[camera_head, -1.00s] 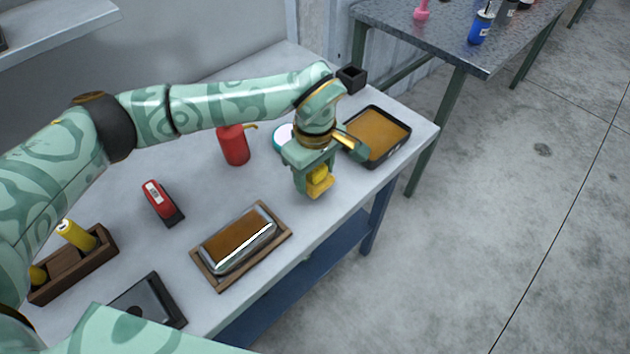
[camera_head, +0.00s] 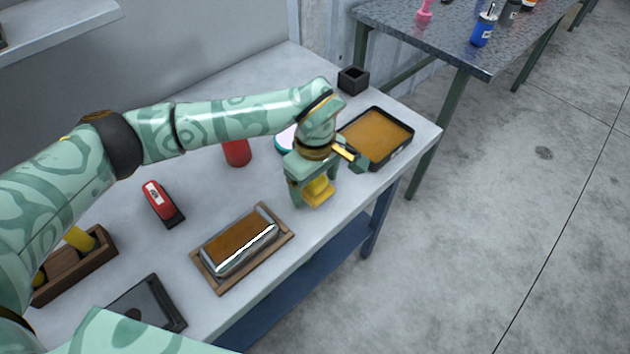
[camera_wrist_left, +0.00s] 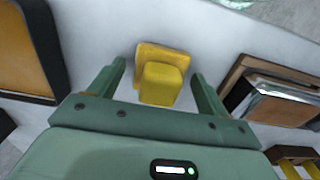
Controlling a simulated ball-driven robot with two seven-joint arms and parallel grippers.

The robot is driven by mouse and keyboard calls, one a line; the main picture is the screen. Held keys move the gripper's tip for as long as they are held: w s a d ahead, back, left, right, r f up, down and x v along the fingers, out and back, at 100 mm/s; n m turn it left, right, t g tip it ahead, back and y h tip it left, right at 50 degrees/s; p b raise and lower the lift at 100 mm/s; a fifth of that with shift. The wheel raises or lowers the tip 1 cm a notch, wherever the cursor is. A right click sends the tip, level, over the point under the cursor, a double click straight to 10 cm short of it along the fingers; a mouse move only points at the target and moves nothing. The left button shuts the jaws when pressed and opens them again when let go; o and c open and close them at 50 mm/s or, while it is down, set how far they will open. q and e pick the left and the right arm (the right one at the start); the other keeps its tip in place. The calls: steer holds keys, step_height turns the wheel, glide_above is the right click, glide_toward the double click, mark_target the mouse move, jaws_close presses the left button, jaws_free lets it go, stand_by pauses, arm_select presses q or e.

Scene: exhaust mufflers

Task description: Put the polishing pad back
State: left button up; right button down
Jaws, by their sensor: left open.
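A yellow block-like piece on a wider yellow base, which looks like the polishing pad (camera_head: 319,193), is near the front edge of the white workbench (camera_head: 345,203). My left gripper (camera_head: 313,190) is over it from above, with its fingers spread. In the left wrist view the yellow piece (camera_wrist_left: 162,84) lies between the two open fingers of the left gripper (camera_wrist_left: 158,76), with a visible gap on each side. Its underside is hidden, but it seems to rest on the bench. My right gripper is not in view.
A silver and brown piece (camera_head: 238,246) sits on a wooden tray to the left. A black tray with an orange-brown surface (camera_head: 378,136) is at the right. A red can (camera_head: 237,153), a red-and-black item (camera_head: 160,203), a wooden box (camera_head: 75,269) and a dark tray (camera_head: 148,303) are also on the bench.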

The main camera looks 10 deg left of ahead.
arm_select(q)
step_height(320, 180, up, 12)
steer(key=shift+f+p, duration=0.1)
steer(key=shift+p, duration=1.15)
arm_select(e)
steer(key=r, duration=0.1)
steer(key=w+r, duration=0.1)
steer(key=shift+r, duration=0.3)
